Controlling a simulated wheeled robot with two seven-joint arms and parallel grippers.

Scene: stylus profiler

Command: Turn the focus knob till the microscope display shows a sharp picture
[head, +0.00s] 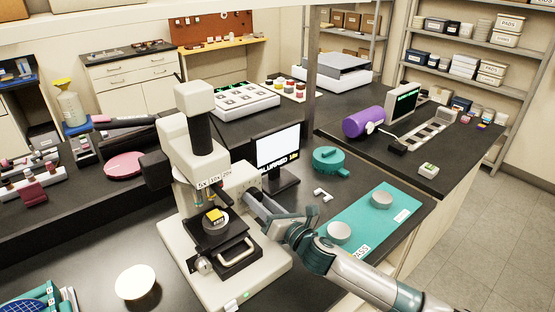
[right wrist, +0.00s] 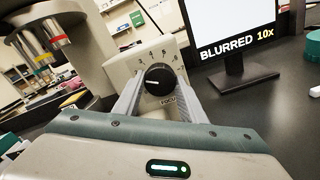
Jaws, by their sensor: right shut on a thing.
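The microscope (head: 187,140) stands on the dark bench with a yellow-topped sample (head: 216,216) on its stage. My right gripper (head: 257,201) reaches its right side. In the right wrist view, the black focus knob (right wrist: 158,79) sits on a pale panel with a numbered dial and a FOCUS label. My right gripper (right wrist: 157,88) is shut on the knob, one finger on each side; its white mark points roughly left. The microscope display (head: 278,150) stands behind; in the right wrist view the display (right wrist: 236,45) reads "BLURRED 10x". My left gripper is not in view.
A teal round pot (head: 328,160) and small white pieces (head: 322,195) lie near the display. A white disc (head: 135,282) is at the front left.

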